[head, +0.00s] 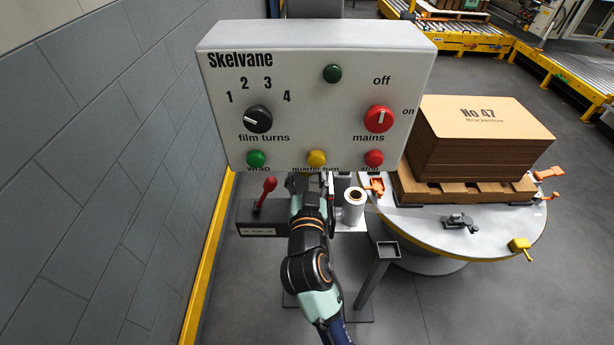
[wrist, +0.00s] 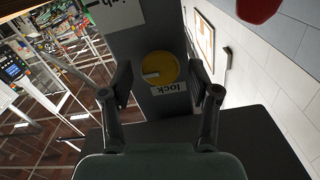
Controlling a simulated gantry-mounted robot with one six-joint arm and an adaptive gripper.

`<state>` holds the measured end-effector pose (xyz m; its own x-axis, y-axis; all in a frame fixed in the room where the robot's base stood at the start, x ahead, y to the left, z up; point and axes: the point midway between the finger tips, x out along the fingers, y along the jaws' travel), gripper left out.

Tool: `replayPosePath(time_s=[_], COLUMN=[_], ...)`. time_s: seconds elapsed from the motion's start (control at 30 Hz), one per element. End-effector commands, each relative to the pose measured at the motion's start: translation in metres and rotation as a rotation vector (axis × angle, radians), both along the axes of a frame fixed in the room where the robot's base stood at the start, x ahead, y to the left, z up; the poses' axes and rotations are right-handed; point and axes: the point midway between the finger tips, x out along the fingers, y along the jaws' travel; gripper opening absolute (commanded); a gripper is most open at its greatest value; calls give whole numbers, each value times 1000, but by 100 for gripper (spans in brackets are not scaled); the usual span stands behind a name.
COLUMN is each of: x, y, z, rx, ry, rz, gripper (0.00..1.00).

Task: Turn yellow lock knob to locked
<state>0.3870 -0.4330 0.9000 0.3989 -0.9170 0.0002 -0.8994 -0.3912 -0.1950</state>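The yellow lock knob (wrist: 160,67) shows in the wrist view on a dark grey upright face. A short white mark on it points left. A white label reading "lock" (wrist: 169,88), upside down here, sits just below the knob. My gripper (wrist: 160,80) is open, with one finger on each side of the knob in the picture and gaps between. I cannot tell how far the fingers are from it in depth. In the head view my gripper (head: 311,187) is just under the control panel; the yellow lock knob is hidden there.
The Skelvane panel (head: 300,80) hangs over the gripper. A red-handled lever (head: 268,186) stands left on a dark base, and a white film roll (head: 353,205) right. A turntable (head: 430,235) bears boxes (head: 480,140) on a pallet. A block wall is at left.

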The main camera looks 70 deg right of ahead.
Motion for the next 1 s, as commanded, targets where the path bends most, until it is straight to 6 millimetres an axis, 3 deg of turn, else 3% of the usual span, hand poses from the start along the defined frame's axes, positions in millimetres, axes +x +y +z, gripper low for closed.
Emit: replayPosePath(time_s=[0.03, 0.3, 0.67, 1.0], x=[0, 0, 0, 0], y=[0, 0, 0, 1], z=[0, 0, 1, 3], rx=[0, 0, -28, -130], ry=[0, 0, 66, 307], rz=[0, 0, 0, 1], gripper=[48, 6, 6, 6])
